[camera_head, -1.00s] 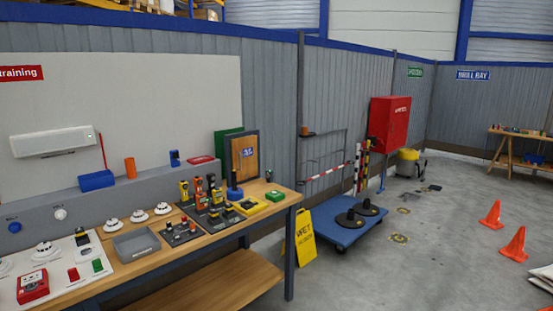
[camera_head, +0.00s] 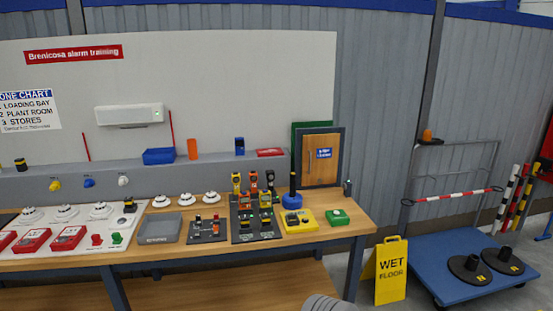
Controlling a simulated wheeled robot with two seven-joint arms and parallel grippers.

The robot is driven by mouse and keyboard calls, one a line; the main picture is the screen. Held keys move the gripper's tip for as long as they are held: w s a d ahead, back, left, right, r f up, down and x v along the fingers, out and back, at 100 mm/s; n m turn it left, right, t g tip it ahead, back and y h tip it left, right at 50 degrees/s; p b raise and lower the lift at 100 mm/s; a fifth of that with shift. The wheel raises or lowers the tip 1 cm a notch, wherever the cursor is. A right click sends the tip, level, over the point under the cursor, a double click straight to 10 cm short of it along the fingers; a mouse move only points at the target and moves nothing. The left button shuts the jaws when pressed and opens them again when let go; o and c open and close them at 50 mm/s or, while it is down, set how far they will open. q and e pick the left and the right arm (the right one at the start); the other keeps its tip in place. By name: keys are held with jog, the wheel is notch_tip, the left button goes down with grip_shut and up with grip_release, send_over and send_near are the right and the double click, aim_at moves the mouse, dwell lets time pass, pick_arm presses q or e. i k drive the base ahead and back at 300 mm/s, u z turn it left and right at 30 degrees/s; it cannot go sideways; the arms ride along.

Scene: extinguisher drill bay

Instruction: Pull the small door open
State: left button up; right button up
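The small door (camera_head: 318,166) is a wooden panel in a dark grey frame (camera_head: 341,158), standing at the right end of the workbench in the head view. It carries a small blue sign and looks shut. A thin vertical handle seems to show on its left part, but it is too small to be sure. Neither of my grippers is in view. Only a grey rounded part of my own body shows at the bottom edge, well below the door.
The workbench (camera_head: 190,249) holds detectors, red call points, a grey tray (camera_head: 159,228), radios, a yellow device (camera_head: 299,220) and a green box (camera_head: 337,217) in front of the door. A yellow wet-floor sign (camera_head: 391,271) and blue trolley (camera_head: 455,278) stand at right.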

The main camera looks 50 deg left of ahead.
aim_at(320, 151)
jog(key=u, duration=1.05)
jog(key=i, duration=1)
jog(key=u, duration=0.95)
